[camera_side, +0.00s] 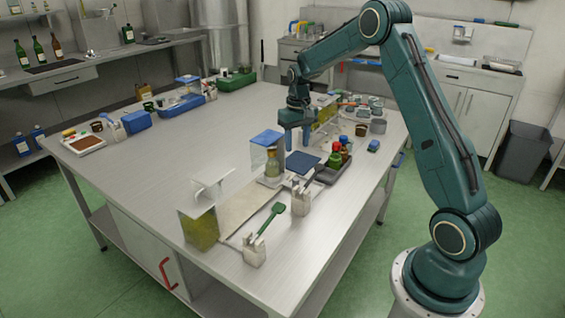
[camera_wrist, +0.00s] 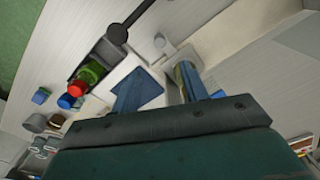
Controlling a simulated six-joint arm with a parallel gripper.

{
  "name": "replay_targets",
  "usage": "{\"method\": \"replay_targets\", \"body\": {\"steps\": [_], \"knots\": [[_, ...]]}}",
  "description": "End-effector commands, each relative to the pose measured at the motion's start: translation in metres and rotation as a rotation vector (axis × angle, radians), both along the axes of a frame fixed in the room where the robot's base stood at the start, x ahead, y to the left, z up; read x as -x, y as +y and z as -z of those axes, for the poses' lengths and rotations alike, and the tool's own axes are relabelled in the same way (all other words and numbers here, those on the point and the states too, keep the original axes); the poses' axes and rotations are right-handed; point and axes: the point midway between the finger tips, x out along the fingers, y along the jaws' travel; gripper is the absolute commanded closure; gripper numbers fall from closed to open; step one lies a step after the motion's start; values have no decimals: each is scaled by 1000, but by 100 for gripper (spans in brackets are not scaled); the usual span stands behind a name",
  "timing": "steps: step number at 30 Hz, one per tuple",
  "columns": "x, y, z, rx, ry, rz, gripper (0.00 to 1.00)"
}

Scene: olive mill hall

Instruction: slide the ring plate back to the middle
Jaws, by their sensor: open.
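I cannot make out a plate with a clear ring in either view. A dark blue square plate (camera_side: 303,162) lies near the table's right side, between a blue-lidded clear box and a dark tray. In the wrist view the blue plate (camera_wrist: 151,91) shows beyond my fingers, partly covered by the left one. My gripper (camera_side: 296,140) is open, pointing down above the table behind the plate. In the wrist view my gripper (camera_wrist: 161,75) shows both blue fingers apart with nothing held between them. Whether the fingers touch anything below is unclear.
The clear box with a blue lid (camera_side: 267,137) stands left of my gripper. The table's left-middle is clear.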

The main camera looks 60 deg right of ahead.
Motion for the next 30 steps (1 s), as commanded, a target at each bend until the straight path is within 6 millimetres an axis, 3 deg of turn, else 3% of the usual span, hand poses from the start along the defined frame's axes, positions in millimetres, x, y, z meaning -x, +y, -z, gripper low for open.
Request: {"method": "replay_targets", "body": {"steps": [8,22,30], "knots": [[1,0,31,-2,4,0,56],[1,1,101,-2,4,-1,56],[0,1,126,0,1,-1,56]]}}
